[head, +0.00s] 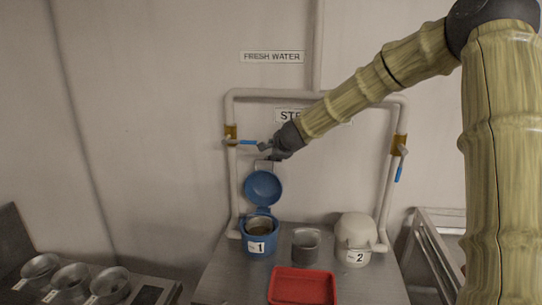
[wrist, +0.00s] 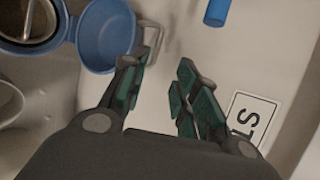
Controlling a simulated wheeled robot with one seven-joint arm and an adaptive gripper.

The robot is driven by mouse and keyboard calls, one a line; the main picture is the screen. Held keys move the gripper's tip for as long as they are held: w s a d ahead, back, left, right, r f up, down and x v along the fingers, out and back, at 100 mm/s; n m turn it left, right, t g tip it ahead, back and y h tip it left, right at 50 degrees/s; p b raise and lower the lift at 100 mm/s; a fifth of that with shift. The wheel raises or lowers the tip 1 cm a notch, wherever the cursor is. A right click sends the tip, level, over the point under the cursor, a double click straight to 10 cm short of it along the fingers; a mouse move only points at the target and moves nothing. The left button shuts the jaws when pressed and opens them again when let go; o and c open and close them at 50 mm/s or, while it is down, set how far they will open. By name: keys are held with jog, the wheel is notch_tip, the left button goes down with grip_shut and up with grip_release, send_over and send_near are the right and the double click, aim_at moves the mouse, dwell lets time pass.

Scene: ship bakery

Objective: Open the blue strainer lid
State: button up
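The blue strainer (head: 257,243), labelled 1, stands on the metal counter, its basket (head: 259,227) showing inside. Its blue lid (head: 263,188) stands raised upright behind the opening, inner side facing out. The lid also shows at upper left in the wrist view (wrist: 106,35), with a pale handle (wrist: 154,38) at its edge. My gripper (head: 266,152) is just above the raised lid. In the wrist view, my gripper (wrist: 160,82) has its fingers apart with nothing between them. The left finger is close to the handle; I cannot tell whether they touch.
A white strainer (head: 355,236) labelled 2 stands at right, closed. A grey cup (head: 305,246) and a red tray (head: 302,287) are between and in front. Pipes carry a blue-handled valve (head: 247,142) close to my gripper and another (head: 399,171) at right.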

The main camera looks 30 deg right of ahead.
jog(key=shift+v, duration=1.35)
